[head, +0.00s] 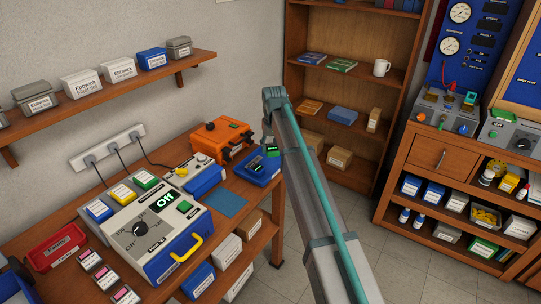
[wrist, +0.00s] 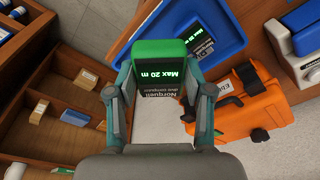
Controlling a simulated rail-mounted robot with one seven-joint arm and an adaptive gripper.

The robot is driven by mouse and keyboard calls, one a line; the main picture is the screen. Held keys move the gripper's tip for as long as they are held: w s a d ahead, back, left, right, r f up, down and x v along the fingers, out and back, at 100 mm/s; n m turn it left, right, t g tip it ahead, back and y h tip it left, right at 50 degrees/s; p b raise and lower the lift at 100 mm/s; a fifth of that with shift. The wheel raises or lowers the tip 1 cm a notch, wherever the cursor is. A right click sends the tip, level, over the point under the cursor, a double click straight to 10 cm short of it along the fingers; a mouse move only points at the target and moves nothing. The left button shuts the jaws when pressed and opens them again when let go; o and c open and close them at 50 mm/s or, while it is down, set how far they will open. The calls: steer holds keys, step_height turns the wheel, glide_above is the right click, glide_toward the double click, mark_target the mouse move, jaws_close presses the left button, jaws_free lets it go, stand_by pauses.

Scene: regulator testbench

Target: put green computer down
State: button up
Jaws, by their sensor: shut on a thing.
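My gripper (wrist: 161,92) is shut on the green computer (wrist: 160,52), with a finger on each side of it. In the head view the green computer (head: 272,150) is small and partly hidden, at the blue tray (head: 262,178) by the bench's far right end. In the wrist view the blue tray (wrist: 158,28) lies behind the computer. A second dark computer (wrist: 195,35) sits in it. I cannot tell whether the green computer touches the tray.
An orange case (wrist: 233,105) stands close to the tray; it also shows in the head view (head: 222,138). A blue mat (head: 227,204) lies bare in front of the tray. The bookshelf (head: 297,80) stands beyond the bench end.

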steer(key=w+a+f+p, duration=0.1)
steer(key=w+f, duration=0.1)
steer(key=w, duration=0.3)
steer(key=p, duration=0.2)
glide_above(269, 161)
step_height(269, 161, down, 5)
steer(key=shift+f, duration=0.2)
steer(key=shift+f+p, duration=0.75)
steer(key=shift+f, duration=0.9)
steer(key=shift+f, duration=0.15)
steer(key=o, duration=1.2)
steer(key=shift+s, duration=0.1)
step_height(269, 161, up, 12)
steer(key=s+b, duration=0.1)
steer(key=b, duration=0.2)
steer(key=shift+s+d, duration=0.2)
steer(key=shift+s, duration=0.15)
